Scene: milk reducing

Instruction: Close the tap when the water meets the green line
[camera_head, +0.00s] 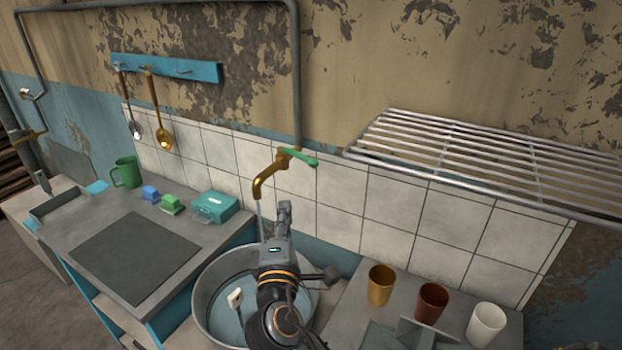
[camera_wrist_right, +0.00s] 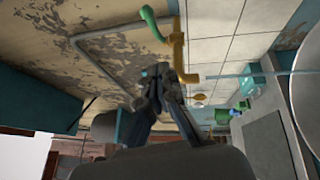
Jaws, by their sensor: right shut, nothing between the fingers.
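The brass tap (camera_head: 264,183) is on the tiled wall, with a green handle (camera_head: 300,157) pointing right; the handle also shows in the wrist view (camera_wrist_right: 152,23). A thin stream of water (camera_head: 259,214) falls from the spout. A round metal basin (camera_head: 205,290) below holds water (camera_head: 222,310), with a small white object (camera_head: 235,297) in it. I cannot make out a green line; my arm hides part of the basin. My right gripper (camera_head: 284,208) is shut and empty, in front of and below the tap, apart from the handle. My left gripper is not in view.
A wire rack (camera_head: 480,160) juts from the wall at the right. A yellow cup (camera_head: 380,285), a brown cup (camera_head: 432,301) and a white cup (camera_head: 486,324) stand right of the basin. A teal box (camera_head: 215,206) and green mug (camera_head: 127,172) stand on the left counter.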

